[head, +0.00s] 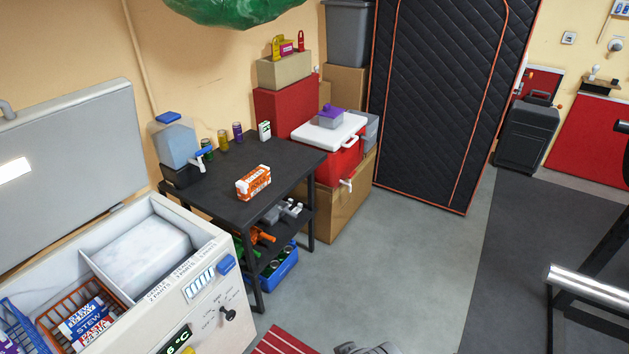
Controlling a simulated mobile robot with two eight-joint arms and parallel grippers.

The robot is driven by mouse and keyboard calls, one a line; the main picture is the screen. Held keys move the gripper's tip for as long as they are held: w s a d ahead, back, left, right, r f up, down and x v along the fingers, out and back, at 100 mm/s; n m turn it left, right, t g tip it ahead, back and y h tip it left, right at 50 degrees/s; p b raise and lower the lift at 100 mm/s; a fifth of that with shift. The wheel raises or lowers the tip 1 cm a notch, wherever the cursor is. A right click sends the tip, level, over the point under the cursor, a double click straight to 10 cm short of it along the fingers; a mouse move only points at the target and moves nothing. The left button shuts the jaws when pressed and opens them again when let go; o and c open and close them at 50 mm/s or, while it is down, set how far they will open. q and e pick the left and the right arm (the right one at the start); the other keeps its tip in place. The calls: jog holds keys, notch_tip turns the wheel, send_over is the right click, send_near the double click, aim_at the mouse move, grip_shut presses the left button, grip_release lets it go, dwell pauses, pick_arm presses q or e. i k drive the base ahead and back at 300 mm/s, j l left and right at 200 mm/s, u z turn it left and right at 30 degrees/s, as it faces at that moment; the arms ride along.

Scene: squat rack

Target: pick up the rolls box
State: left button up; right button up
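An orange and white box (253,183) with printed lettering, which looks like the rolls box, lies on top of the black table (225,180). It sits near the table's front edge, with bare tabletop around it. Its lettering is too small to read surely. Neither of my grippers can be made out in the head view. A dark grey shape at the bottom edge is cut off, and I cannot tell what it is.
An open chest freezer (217,262) with baskets and packages stands left of the table. A water jug (175,142) and several cans stand at the table's back. A red cooler (337,162) is on its right. Grey floor (400,260) is clear in front.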

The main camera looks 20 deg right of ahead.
aim_at(250, 185)
jog(key=z, duration=0.35)
jog(key=u, duration=0.25)
jog(key=i+l+u, duration=0.25)
jog(key=i+u, duration=0.15)
jog(key=i+l+u, duration=0.45)
jog(key=i+l, duration=0.25)
jog(key=l, duration=0.15)
jog(key=i+l+u, duration=0.1)
jog(key=i+l, duration=0.15)
jog(key=l, duration=0.15)
jog(key=i+l, duration=0.25)
jog(key=l, duration=0.15)
